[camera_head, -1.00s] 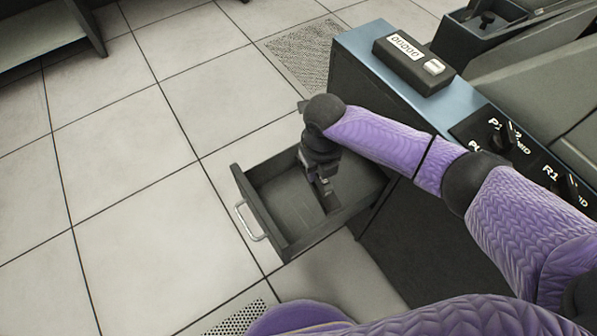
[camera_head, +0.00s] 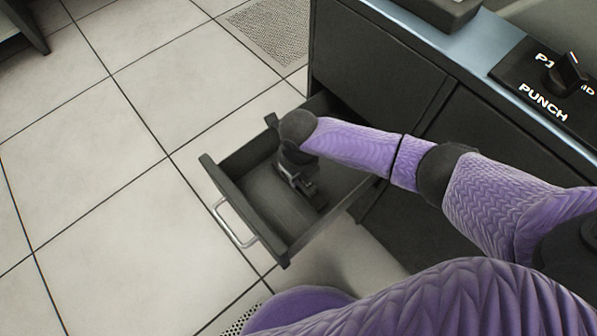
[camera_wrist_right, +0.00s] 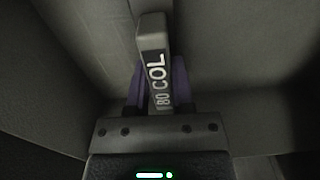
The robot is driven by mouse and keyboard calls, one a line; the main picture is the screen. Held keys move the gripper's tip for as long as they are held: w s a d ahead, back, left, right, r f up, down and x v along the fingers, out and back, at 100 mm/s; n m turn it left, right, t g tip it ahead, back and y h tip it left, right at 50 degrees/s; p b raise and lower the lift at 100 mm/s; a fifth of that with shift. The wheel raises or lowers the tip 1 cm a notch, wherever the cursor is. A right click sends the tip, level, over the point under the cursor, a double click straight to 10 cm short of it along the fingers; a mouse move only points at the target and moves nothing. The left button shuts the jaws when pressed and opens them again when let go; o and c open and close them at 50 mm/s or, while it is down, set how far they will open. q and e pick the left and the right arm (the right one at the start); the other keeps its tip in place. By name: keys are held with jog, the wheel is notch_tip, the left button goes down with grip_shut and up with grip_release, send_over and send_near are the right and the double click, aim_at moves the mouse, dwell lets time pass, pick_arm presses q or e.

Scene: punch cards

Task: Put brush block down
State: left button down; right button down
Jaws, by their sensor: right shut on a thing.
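The brush block (camera_wrist_right: 155,70), a narrow grey block marked "80 COL", is between the fingers of my right gripper (camera_wrist_right: 158,88) in the right wrist view. That gripper is shut on it. In the head view my right gripper (camera_head: 312,199) points down inside the open dark drawer (camera_head: 227,192). The block is hard to make out there against the dark drawer. In the wrist view grey drawer surfaces surround the block; I cannot tell whether it touches the drawer floor. My left gripper is not in view.
The drawer has a metal handle (camera_head: 236,224) and sticks out from a dark cabinet (camera_head: 372,58) with a blue top (camera_head: 415,30). A panel with a black knob (camera_head: 567,73) is at the upper right. Tiled floor (camera_head: 110,190) lies clear to the left.

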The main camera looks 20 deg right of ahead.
jog(key=shift+f, duration=0.2)
jog(key=c, duration=0.8)
grip_release()
jog(key=o, duration=0.3)
jog(key=shift+r, duration=0.1)
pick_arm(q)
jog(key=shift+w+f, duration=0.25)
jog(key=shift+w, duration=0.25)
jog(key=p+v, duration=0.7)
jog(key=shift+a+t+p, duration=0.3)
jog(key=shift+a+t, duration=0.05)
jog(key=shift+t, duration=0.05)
pick_arm(e)
notch_tip(320, 180, up, 12)
jog(key=shift+r, duration=0.15)
